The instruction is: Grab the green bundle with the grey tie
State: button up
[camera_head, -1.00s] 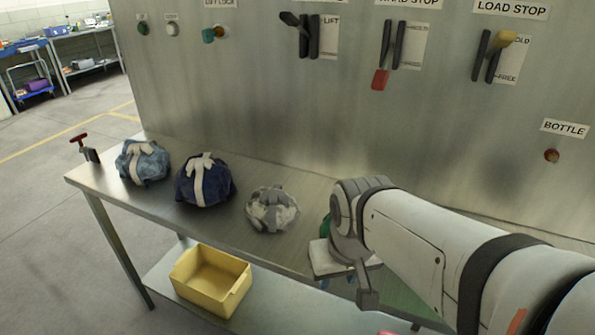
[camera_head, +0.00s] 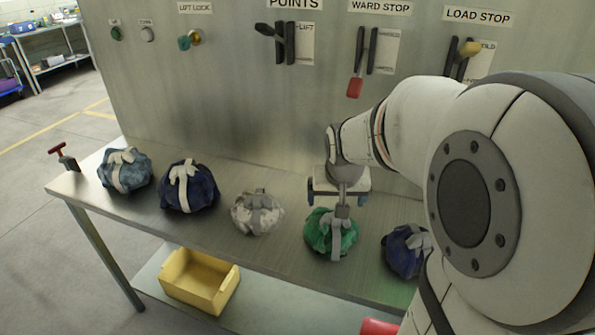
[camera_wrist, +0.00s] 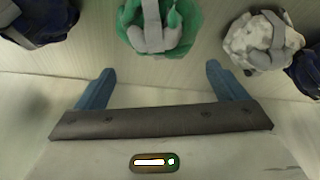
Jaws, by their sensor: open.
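The green bundle with the grey tie (camera_head: 322,236) sits on the metal bench, between a grey-white bundle and a dark blue one. It also shows at the top of the wrist view (camera_wrist: 185,22), its grey tie standing up in a loop. My gripper (camera_head: 338,192) is just behind and above the green bundle in the head view. In the wrist view my gripper's two blue fingers (camera_wrist: 158,82) are spread wide and empty, with the bundle ahead of them and apart from them.
On the bench (camera_head: 110,205) sit a grey-white bundle (camera_head: 243,214), a navy bundle (camera_head: 172,195), a light blue bundle (camera_head: 112,178) and another dark blue bundle (camera_head: 398,258). A yellow bin (camera_head: 185,285) is on the lower shelf. A metal panel with levers (camera_head: 210,100) rises behind.

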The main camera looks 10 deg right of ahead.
aim_at(330, 225)
jog(key=shift+o, duration=0.7)
jog(key=x, duration=0.8)
jog(key=shift+s+p, duration=0.3)
jog(key=shift+p, duration=0.05)
jog(key=shift+s, duration=0.1)
jog(key=c, duration=1.8)
jog(key=shift+o, duration=0.2)
